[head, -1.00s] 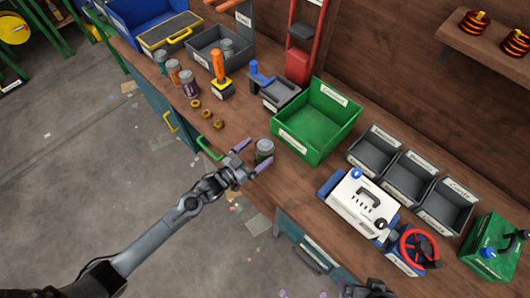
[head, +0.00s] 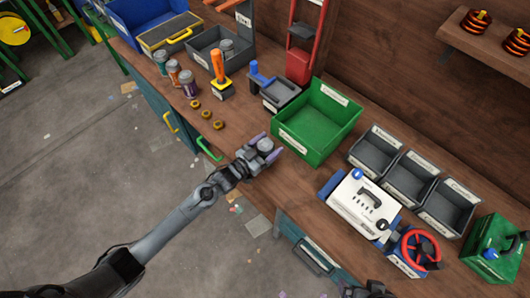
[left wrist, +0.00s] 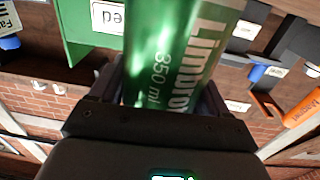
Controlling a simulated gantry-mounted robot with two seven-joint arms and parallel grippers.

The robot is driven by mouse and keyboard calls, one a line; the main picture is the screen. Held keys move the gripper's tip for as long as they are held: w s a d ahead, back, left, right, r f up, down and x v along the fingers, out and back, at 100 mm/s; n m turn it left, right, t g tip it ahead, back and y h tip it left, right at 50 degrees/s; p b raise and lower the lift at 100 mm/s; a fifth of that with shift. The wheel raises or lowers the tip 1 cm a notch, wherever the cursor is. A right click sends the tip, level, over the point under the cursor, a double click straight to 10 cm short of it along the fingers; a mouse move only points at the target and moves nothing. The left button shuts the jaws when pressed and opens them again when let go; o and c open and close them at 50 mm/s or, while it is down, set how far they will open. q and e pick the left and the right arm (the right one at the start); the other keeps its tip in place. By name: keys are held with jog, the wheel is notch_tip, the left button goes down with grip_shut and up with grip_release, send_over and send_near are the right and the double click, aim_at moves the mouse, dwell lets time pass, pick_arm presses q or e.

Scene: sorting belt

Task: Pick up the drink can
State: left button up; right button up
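The drink can (head: 265,146) stands near the front edge of the bench, left of the green bin. In the left wrist view the can (left wrist: 180,50) is green with white lettering, including "350 ml", and fills the space between the fingers. My left gripper (head: 265,148) has one purple-tipped finger on each side of the can and looks shut on it. I see no clear gap under the can.
The green bin (head: 312,125) stands just right of the can. Several other cans (head: 174,72) and brass-coloured rings (head: 206,115) lie up-left along the bench (head: 240,115).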

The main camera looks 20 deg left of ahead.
pick_arm(q)
jog(key=c, duration=0.6)
jog(key=shift+o, duration=0.2)
jog(key=shift+r, duration=0.1)
